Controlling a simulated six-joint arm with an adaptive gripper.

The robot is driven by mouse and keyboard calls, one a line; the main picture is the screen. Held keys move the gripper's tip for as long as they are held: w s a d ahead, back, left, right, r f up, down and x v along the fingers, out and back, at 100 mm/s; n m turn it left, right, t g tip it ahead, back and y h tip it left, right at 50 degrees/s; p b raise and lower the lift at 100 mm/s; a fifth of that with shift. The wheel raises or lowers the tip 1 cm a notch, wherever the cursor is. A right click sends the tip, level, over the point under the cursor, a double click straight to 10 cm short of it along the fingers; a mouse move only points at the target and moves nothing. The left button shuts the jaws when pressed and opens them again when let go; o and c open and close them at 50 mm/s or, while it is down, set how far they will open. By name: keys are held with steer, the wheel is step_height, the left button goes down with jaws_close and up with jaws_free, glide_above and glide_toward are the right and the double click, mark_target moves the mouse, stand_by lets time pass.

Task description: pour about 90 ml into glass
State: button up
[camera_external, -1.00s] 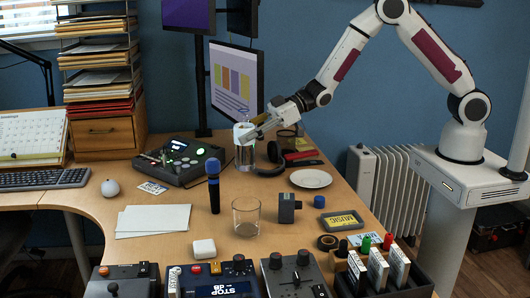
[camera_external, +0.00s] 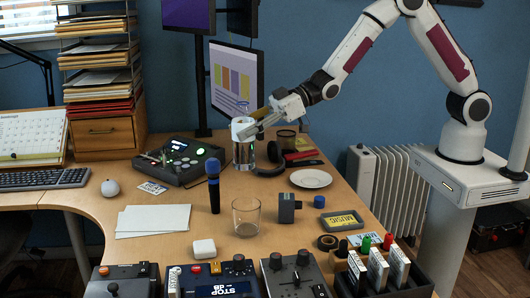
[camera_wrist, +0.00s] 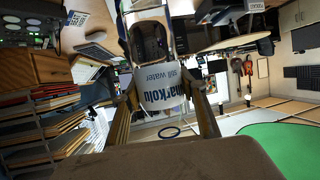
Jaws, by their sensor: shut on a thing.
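A clear water bottle (camera_external: 243,155) with a white label stands upright at the back of the desk, in front of the monitor. My gripper (camera_external: 248,130) is shut on it around the label. I cannot tell whether its base touches the desk. In the wrist view the bottle's label (camera_wrist: 163,90) reads "still water", between my two fingers. The glass (camera_external: 246,218) is a clear tumbler, upright near the front middle of the desk. It looks empty, and my gripper is well behind it.
A blue microphone (camera_external: 214,185) stands left of the glass, and a small grey device (camera_external: 286,208) is to its right. Headphones (camera_external: 273,160) lie right of the bottle. A white plate (camera_external: 311,178) is farther right. Control boxes (camera_external: 215,278) line the front edge.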

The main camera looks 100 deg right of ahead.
steer(key=s+a, duration=0.2)
steer(key=a, duration=0.7)
steer(key=s+a, duration=0.2)
steer(key=a, duration=0.8)
step_height(320, 180, down, 14)
steer(key=shift+d, duration=0.3)
steer(key=shift+m, duration=0.4)
